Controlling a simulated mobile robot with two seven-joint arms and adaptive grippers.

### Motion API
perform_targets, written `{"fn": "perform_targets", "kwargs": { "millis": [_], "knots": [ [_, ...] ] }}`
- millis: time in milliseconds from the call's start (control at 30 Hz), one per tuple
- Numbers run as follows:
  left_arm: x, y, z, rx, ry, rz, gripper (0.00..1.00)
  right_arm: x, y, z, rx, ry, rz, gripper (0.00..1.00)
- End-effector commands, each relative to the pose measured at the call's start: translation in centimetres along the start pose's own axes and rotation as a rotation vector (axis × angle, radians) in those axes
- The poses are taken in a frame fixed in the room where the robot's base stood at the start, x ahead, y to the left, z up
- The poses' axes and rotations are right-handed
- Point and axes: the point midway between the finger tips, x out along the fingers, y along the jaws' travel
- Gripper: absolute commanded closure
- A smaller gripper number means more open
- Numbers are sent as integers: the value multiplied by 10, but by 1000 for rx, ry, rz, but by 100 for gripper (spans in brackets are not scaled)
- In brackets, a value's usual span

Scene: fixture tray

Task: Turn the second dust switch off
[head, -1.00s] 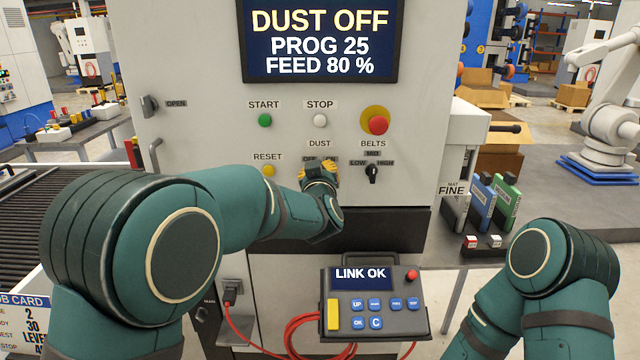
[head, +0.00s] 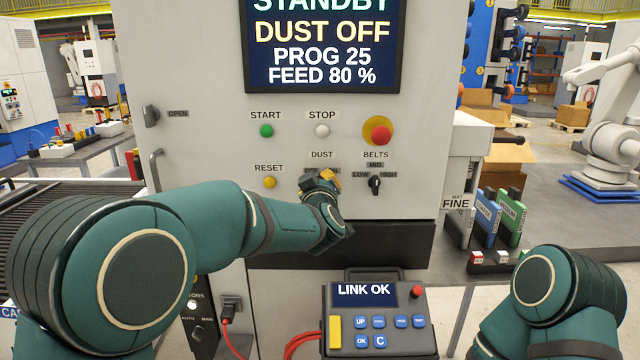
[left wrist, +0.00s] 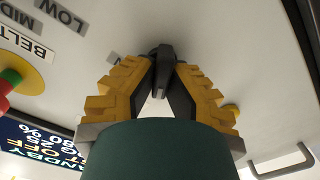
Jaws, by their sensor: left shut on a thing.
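The dust switch (left wrist: 161,58) is a dark knob on the machine's pale panel, under the DUST label (head: 321,154). My left gripper (head: 325,180) is at this switch and hides most of it in the head view. In the left wrist view the yellow-padded fingers of the left gripper (left wrist: 161,72) are closed on the knob from both sides. The OFF and ON labels are partly covered by the gripper. The screen (head: 322,45) reads STANDBY, DUST OFF, PROG 25, FEED 80 %. My right gripper is out of view; only my right arm shows.
The belts selector (head: 375,185) is just right of the gripper. The red emergency button (head: 380,134), white stop button (head: 322,131), green start button (head: 266,131) and yellow reset button (head: 270,182) surround it. A pendant (head: 378,318) reading LINK OK is below.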

Motion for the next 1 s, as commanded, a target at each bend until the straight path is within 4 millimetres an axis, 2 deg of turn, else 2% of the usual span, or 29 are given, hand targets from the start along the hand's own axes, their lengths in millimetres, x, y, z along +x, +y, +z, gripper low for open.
{"fn": "perform_targets", "kwargs": {
  "millis": [67, 100, 167, 567, 767, 1000],
  "knots": [
    [1, 1, -6, -4, 13, 2, 100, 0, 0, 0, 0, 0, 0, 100],
    [1, 1, -6, -4, 13, 2, 78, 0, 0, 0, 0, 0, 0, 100],
    [1, 1, -6, -3, 12, 2, 58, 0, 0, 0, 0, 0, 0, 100],
    [-4, 1, -2, 0, 3, 1, 58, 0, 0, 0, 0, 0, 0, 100],
    [-33, 1, -2, -2, 2, 2, 58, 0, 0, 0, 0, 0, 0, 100],
    [-82, 1, -2, -2, 4, 3, 58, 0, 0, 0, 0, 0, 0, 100]
  ]
}}
